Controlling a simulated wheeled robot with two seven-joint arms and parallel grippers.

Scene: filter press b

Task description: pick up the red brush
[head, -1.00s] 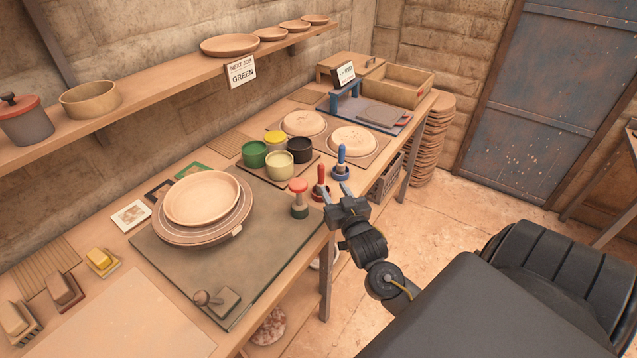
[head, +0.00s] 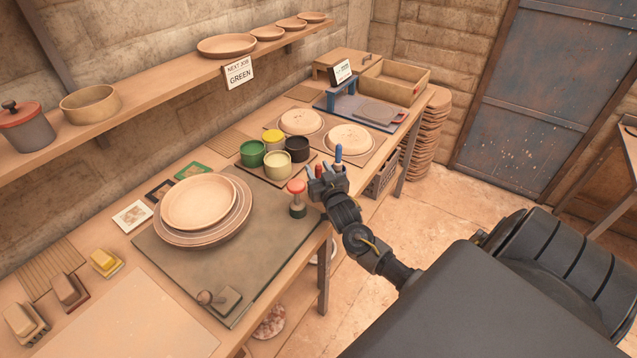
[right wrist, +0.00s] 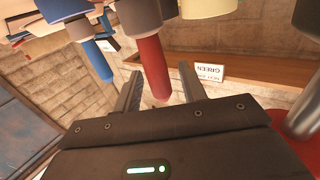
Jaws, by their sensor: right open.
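The red brush (head: 318,171) stands upright in its holder near the bench's front edge, largely hidden by my right gripper in the head view. In the right wrist view, which is upside down, its red handle (right wrist: 151,66) shows between the two fingers. My right gripper (head: 323,173) is open, one finger on each side of the handle; there is a gap on both sides in the wrist view (right wrist: 159,82). How deep the handle sits between the fingers is hard to tell. My left gripper is not in view.
A blue brush (head: 338,154) stands close behind the red one. Green, yellow, cream and black pots (head: 299,148) stand behind. Open floor (head: 430,215) lies to the right.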

